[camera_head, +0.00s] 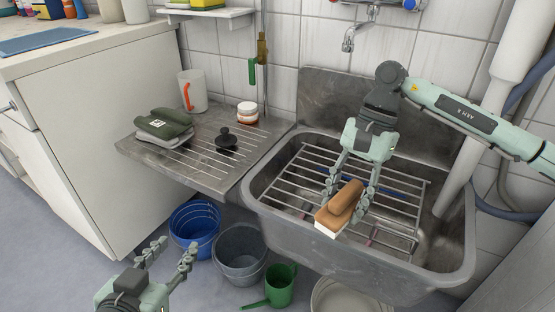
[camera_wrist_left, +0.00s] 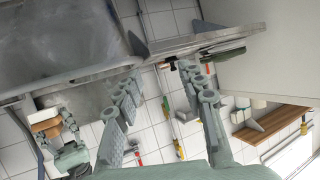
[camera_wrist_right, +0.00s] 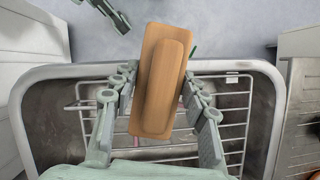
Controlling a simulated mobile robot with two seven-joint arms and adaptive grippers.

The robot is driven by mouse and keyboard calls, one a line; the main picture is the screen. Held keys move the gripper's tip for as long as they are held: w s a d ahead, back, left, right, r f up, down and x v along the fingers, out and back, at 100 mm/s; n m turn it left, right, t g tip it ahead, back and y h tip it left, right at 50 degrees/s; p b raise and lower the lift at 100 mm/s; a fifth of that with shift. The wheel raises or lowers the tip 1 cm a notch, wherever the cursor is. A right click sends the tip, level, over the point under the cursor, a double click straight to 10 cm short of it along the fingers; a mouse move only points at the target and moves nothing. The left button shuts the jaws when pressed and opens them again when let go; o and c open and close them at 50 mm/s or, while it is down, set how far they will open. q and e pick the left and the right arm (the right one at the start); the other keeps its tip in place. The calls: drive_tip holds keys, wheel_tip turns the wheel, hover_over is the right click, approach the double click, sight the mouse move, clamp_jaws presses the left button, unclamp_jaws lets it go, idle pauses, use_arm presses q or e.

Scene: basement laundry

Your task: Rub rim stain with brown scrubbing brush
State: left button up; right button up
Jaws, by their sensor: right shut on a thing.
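The brown scrubbing brush (camera_head: 343,203) has a wooden back and a pale underside. My right gripper (camera_head: 349,196) is shut on its sides and holds it above the wire rack of the sink, close to the front rim. In the right wrist view the brush (camera_wrist_right: 162,80) lies lengthwise between the fingers and reaches over the sink rim (camera_wrist_right: 65,72). The metal sink (camera_head: 300,232) has dull grey walls; I cannot make out a distinct rim stain. My left gripper (camera_head: 174,246) is open and empty, low at the left, in front of the drainboard and buckets.
Below stand a blue bucket (camera_head: 194,229), a grey bucket (camera_head: 240,255) and a green jug (camera_head: 280,286). A faucet (camera_head: 349,40) hangs above the sink.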

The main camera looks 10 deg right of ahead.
sight(346, 192)
drive_tip(key=shift+r+p, duration=0.45)
drive_tip(key=shift+r, duration=0.5)
use_arm(q)
drive_tip(key=s+a+f+g+y, duration=0.2)
drive_tip(key=s+a+f+g, duration=0.2)
drive_tip(key=f, duration=0.2)
drive_tip(key=shift+s+a+n+p, duration=0.15)
drive_tip(key=shift+a+n+p, duration=0.15)
drive_tip(key=shift+n+p, duration=0.1)
use_arm(e)
drive_tip(key=shift+r, duration=0.75)
